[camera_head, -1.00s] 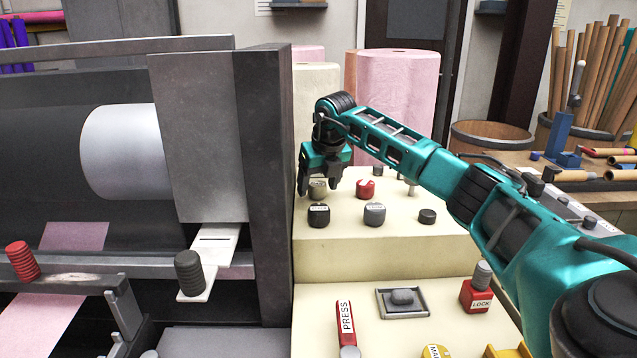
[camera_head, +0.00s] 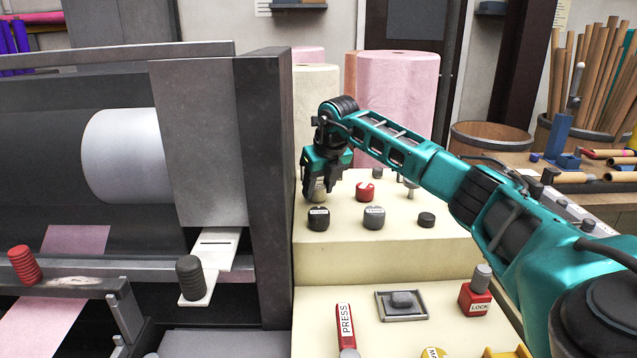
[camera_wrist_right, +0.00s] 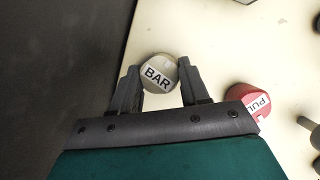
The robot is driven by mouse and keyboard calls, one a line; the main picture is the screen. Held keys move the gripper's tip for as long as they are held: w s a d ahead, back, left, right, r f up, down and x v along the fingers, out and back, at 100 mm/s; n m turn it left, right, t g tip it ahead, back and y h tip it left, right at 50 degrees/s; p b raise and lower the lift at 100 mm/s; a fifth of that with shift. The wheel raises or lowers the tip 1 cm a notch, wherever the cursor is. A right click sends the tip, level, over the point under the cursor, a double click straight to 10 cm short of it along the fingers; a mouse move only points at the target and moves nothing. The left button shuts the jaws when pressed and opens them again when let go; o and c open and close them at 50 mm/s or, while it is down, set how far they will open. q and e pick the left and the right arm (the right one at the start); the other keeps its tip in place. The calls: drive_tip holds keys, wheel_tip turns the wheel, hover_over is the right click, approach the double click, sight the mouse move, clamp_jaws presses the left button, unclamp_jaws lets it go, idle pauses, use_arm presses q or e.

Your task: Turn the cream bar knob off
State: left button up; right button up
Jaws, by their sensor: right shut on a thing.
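The cream bar knob (camera_wrist_right: 158,72) shows in the right wrist view with the word BAR on its top face, tilted against the picture. It also shows in the head view (camera_head: 318,192), partly hidden behind the fingers, at the back left of the cream panel (camera_head: 450,245). My right gripper (camera_wrist_right: 160,80) has one finger on each side of the knob and is shut on it. In the head view this gripper (camera_head: 320,190) points down at the knob from above. My left gripper is not in view.
A red knob (camera_head: 365,192) stands just right of the gripper. Dark knobs (camera_head: 318,219) (camera_head: 373,217) sit in front. A dark grey machine post (camera_head: 268,190) rises close on the left. A red LOCK block (camera_head: 475,297) and PRESS lever (camera_head: 345,322) are nearer.

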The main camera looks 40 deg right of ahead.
drive_tip(key=shift+d+r+n+y+p, duration=0.15)
drive_tip(key=shift+n+y+p, duration=0.25)
drive_tip(key=shift+n+p, duration=0.4)
drive_tip(key=shift+n+y+p, duration=0.3)
drive_tip(key=shift+n, duration=0.7)
drive_tip(key=o, duration=1.1)
drive_tip(key=shift+c, duration=0.2)
drive_tip(key=v, duration=1.2)
drive_tip(key=shift+s+r, duration=0.2)
drive_tip(key=shift+r, duration=0.1)
drive_tip(key=shift+f, duration=0.1)
